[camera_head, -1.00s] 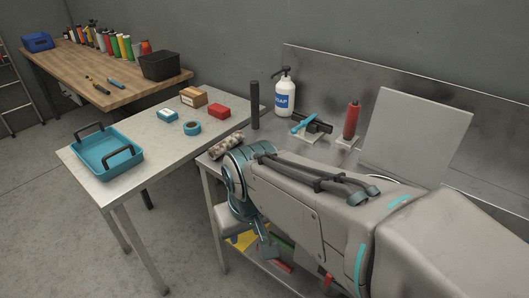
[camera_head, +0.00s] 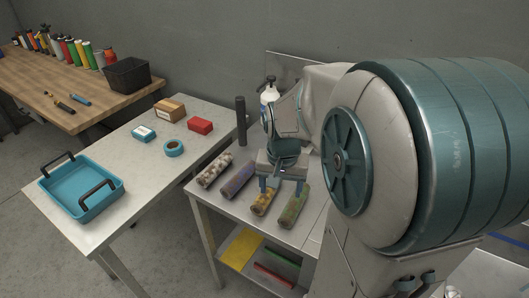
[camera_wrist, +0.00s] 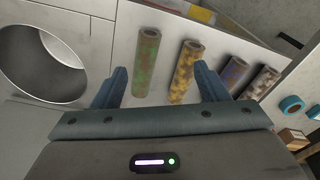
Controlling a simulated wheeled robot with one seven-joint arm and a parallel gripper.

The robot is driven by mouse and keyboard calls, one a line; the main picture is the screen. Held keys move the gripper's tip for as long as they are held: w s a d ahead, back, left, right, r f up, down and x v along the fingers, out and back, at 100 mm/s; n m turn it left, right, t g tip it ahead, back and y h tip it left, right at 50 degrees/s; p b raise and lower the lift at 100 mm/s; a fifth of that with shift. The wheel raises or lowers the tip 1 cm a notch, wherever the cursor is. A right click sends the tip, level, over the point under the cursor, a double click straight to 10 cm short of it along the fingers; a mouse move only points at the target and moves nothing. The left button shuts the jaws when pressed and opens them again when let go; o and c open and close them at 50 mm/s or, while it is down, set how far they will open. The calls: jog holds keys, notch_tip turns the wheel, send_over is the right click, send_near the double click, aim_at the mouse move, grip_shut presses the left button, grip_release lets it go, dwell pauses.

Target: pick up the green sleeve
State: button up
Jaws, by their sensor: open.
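The green sleeve (camera_head: 294,207) is a mottled green and brown tube lying on the grey metal bench, rightmost of a row of similar tubes. In the wrist view the green sleeve (camera_wrist: 147,62) appears between my fingers, closer to the left one. A yellow-mottled sleeve (camera_head: 265,199) lies beside it; it also shows in the wrist view (camera_wrist: 186,72), near the right finger. My gripper (camera_head: 281,187) is open and empty, pointing down over the bench near these two sleeves. Its fingers (camera_wrist: 160,72) do not appear to touch either sleeve; their exact height is unclear.
A purple sleeve (camera_head: 238,180) and a white-brown sleeve (camera_head: 214,170) lie further left. A black upright cylinder (camera_head: 241,121) and a soap bottle (camera_head: 269,93) stand behind. The adjoining table holds a blue tray (camera_head: 66,202), tape (camera_head: 173,148) and small boxes. My arm hides the bench's right side.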

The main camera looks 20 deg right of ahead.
aim_at(292, 206)
jog(key=w+d+f+m+g+p, duration=0.1)
jog(key=w+d+m+p, duration=0.25)
jog(key=d, duration=0.25)
jog(key=f, duration=0.9)
jog(key=shift+w+a, duration=0.1)
jog(key=shift+w, duration=0.1)
jog(key=shift+s+f+p, duration=0.15)
jog(key=shift+f+p, duration=0.45)
jog(key=shift+f, duration=2)
jog(key=c, duration=1.1)
